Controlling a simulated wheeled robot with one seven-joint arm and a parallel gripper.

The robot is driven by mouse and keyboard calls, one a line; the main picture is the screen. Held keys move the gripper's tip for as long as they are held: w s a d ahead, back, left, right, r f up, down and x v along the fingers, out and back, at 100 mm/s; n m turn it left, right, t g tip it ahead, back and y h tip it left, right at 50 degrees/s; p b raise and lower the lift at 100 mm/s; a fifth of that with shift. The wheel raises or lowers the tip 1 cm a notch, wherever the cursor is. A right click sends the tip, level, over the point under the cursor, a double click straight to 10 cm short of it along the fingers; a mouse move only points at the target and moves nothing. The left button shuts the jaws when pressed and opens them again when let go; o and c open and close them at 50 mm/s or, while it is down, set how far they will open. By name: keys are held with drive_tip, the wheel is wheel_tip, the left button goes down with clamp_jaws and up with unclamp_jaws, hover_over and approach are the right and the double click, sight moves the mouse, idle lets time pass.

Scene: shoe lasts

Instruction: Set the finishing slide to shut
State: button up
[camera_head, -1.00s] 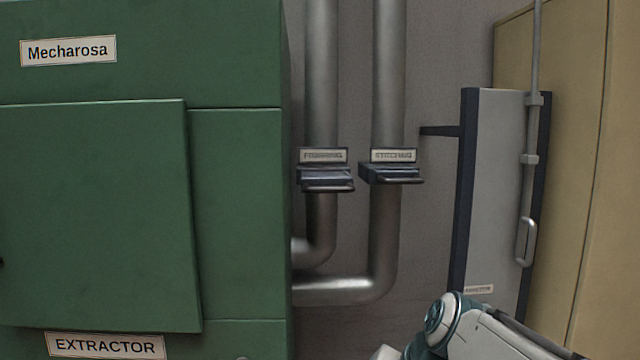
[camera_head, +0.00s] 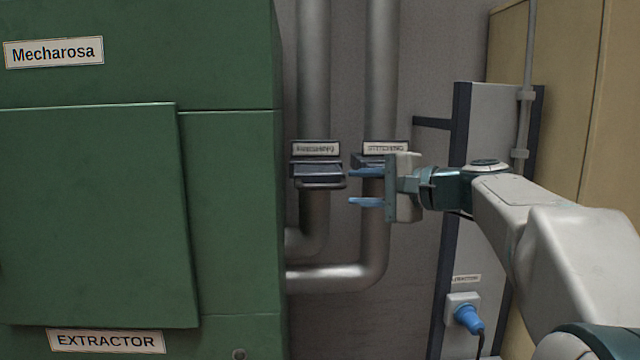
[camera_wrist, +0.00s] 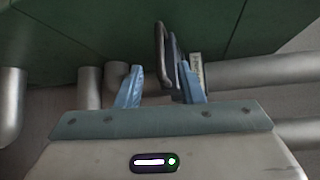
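The finishing slide (camera_head: 317,172) is a dark plate with a bar handle on the left pipe, under a blurred label (camera_head: 316,149). It sticks out from the pipe. My gripper (camera_head: 349,187) is open, its blue fingers pointing left just right of this handle, one finger higher and one lower than the bar. In the wrist view, a looped handle (camera_wrist: 161,42) stands ahead of the gap between my fingertips (camera_wrist: 160,66), nearer the right finger. I cannot tell whether anything touches. My gripper partly hides the second slide, labelled STITCHING (camera_head: 386,148).
The green extractor cabinet (camera_head: 228,220) stands close on the left, with two metal pipes (camera_head: 382,70) beside it on the grey wall. A grey panel (camera_head: 490,130) with a blue plug (camera_head: 468,318) is at the right. Free room lies below the slides, right of the pipes.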

sight(324, 187)
drive_tip(key=p+x, duration=0.2)
drive_tip(key=x, duration=0.8)
drive_tip(key=shift+w, duration=0.1)
clamp_jaws()
